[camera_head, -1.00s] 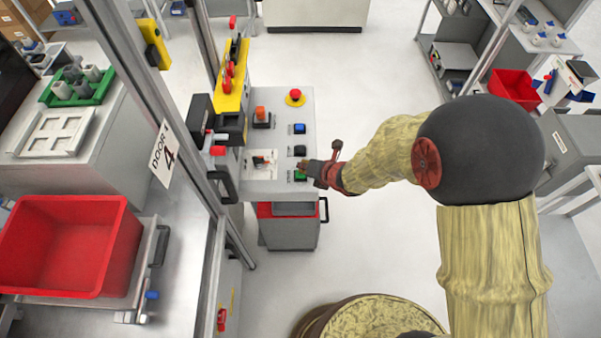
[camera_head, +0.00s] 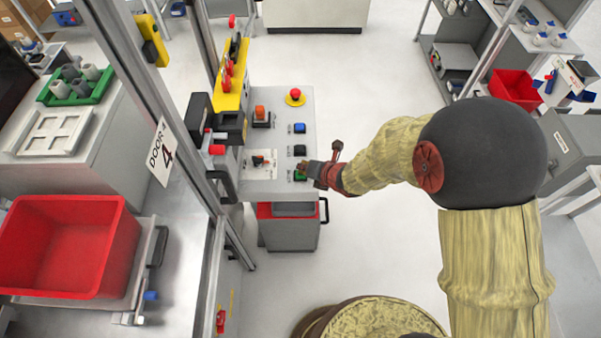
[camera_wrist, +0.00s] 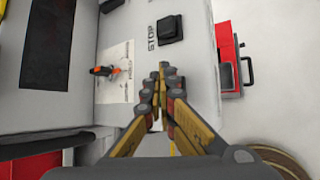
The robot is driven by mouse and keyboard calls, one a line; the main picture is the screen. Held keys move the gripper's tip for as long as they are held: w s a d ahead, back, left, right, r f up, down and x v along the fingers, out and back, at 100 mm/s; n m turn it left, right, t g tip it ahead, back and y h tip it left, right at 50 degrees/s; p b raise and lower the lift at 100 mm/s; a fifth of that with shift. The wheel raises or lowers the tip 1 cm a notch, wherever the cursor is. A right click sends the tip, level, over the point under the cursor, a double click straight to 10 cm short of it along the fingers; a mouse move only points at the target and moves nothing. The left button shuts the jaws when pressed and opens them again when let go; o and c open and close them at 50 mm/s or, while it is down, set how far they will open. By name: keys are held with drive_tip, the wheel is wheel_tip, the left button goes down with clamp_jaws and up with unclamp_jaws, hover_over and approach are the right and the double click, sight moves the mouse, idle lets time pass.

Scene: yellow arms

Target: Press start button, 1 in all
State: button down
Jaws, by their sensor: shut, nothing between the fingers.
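The control panel (camera_head: 262,186) is a grey slanted box with a column of square buttons on its right side. The green button (camera_head: 299,176) is lowest, partly covered by my gripper (camera_head: 305,168). The black button (camera_head: 300,150) sits just above it; in the wrist view the black button (camera_wrist: 170,29) has the word STOP beside it. My gripper is shut and empty, its fingertips at the green button; I cannot tell whether they touch it. In the wrist view my gripper (camera_wrist: 164,70) hides the green button.
A blue button (camera_head: 299,128), a red emergency knob (camera_head: 295,93) and an orange switch (camera_head: 260,112) are higher on the panel. A metal door frame (camera_head: 190,180) stands to the left. A red drawer unit (camera_head: 290,230) is below the panel.

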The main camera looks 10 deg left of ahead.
idle(0.3)
drive_tip(key=shift+r+p, duration=0.45)
drive_tip(key=shift+r, duration=0.35)
drive_tip(key=shift+r, duration=0.1)
wheel_tip(320, 180, up, 5)
drive_tip(key=p, duration=0.3)
idle(0.8)
